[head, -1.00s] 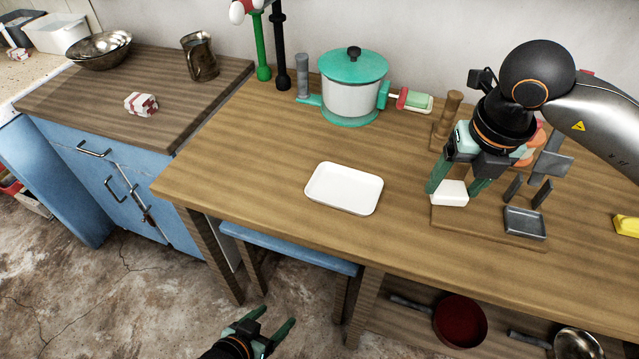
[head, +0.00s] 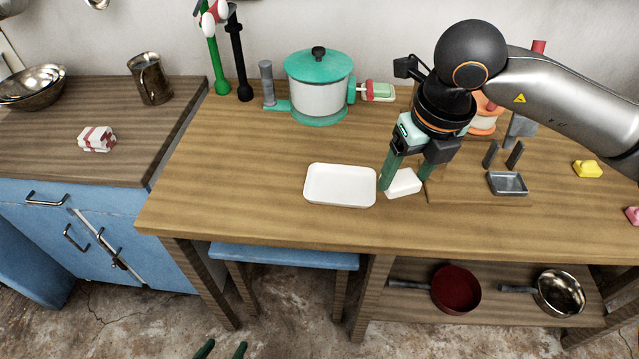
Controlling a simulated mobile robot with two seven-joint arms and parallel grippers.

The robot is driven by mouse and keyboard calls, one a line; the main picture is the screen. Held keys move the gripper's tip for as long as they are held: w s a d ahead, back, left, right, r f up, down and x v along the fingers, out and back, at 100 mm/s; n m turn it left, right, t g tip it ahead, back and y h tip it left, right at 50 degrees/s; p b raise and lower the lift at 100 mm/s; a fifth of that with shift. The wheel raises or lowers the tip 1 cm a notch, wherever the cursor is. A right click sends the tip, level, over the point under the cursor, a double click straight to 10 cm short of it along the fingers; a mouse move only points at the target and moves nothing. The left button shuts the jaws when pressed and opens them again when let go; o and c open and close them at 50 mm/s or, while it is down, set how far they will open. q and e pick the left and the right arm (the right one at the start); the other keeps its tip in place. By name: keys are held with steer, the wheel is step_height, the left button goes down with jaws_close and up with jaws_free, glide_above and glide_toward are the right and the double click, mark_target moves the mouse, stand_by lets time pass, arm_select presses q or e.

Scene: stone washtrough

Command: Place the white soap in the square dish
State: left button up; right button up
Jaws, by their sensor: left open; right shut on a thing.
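A white soap (head: 404,184) is between the fingers of my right gripper (head: 404,180), which is shut on it. The fingers point down and partly hide its sides. The soap is just right of a shallow white rectangular dish (head: 340,186) with rounded corners. A small grey, squarish metal dish (head: 507,184) sits further right, on a wooden board; it looks empty, as does the white dish. I cannot tell whether the soap touches the table. My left gripper (head: 222,350) is open at the bottom edge, low over the floor; only its fingertips show.
A teal-lidded pot (head: 318,90) stands behind the white dish. Yellow soap (head: 587,169) and pink soap (head: 632,215) lie at the right. The table's left front is clear. A red-and-white bundle (head: 97,139) lies on the left counter.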

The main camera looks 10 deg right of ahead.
steer(key=shift+a, duration=0.35)
steer(key=shift+w+a+f, duration=0.1)
steer(key=shift+w+a, duration=0.1)
steer(key=shift+w, duration=0.05)
steer(key=w+a+f+p, duration=0.1)
steer(key=w+a+f, duration=0.25)
steer(key=w, duration=0.45)
glide_above(340, 188)
steer(key=s, duration=0.2)
steer(key=f, duration=0.5)
steer(key=shift+w+d+f, duration=0.15)
steer(key=shift+w+f, duration=0.1)
steer(key=shift+f, duration=0.1)
steer(key=shift+w+f, duration=0.15)
steer(key=shift+f, duration=0.05)
step_height(340, 188, down, 3)
steer(key=shift+f, duration=0.1)
arm_select(q)
steer(key=shift+s+a+r, duration=0.1)
steer(key=shift+a+r, duration=0.1)
steer(key=shift+a, duration=0.25)
steer(key=shift+s+a+r, duration=0.1)
steer(key=shift+a+r, duration=0.05)
steer(key=shift+a, duration=0.3)
arm_select(e)
steer(key=shift+w, duration=0.1)
